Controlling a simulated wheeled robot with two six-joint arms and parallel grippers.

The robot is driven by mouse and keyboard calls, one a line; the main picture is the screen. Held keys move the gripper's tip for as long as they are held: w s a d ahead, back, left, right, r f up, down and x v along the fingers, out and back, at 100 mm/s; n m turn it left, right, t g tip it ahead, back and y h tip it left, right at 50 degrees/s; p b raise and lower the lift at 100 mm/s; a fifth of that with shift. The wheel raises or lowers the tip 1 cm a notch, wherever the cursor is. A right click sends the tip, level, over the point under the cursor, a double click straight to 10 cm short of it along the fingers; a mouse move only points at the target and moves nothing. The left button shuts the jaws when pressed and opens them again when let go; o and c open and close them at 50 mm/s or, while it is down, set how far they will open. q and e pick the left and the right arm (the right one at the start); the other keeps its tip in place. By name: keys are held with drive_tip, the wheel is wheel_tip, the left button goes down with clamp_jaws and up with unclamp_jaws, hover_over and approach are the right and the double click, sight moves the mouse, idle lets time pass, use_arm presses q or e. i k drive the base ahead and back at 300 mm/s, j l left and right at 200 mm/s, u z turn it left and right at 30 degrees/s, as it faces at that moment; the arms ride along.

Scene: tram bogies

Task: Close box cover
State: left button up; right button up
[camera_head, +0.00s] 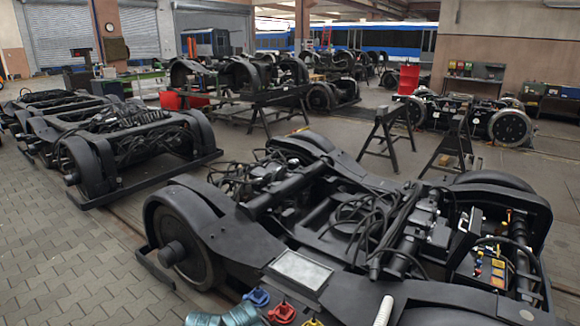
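A dark box (478,272) stands open on the right side of the near bogie. Coloured parts, among them yellow and red ones, show inside it.
The near bogie (215,222) fills the foreground, with loose cables and a flat grey plate (298,270) on it. Blue (257,297) and red (281,312) fittings lie at the front edge. Another bogie (95,165) stands left. Trestles (388,133) stand behind. Paved floor (60,260) at the left is clear.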

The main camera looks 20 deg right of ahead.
sight(469, 233)
drive_tip(key=i+j+z, duration=0.1)
drive_tip(key=z, duration=0.4)
drive_tip(key=i+j+z, duration=0.25)
drive_tip(key=z, duration=0.2)
drive_tip(key=i+j+z, duration=0.25)
drive_tip(key=z, duration=0.25)
drive_tip(key=i+j+z, duration=0.1)
drive_tip(key=j+z, duration=0.2)
drive_tip(key=z, duration=0.15)
drive_tip(key=i+j+z, duration=0.15)
drive_tip(key=j+z, duration=0.15)
drive_tip(key=i+j+u, duration=0.15)
drive_tip(key=i+j, duration=0.45)
drive_tip(key=j, duration=0.3)
drive_tip(key=i+j+u, duration=0.2)
drive_tip(key=i+j, duration=0.5)
drive_tip(key=j, duration=0.1)
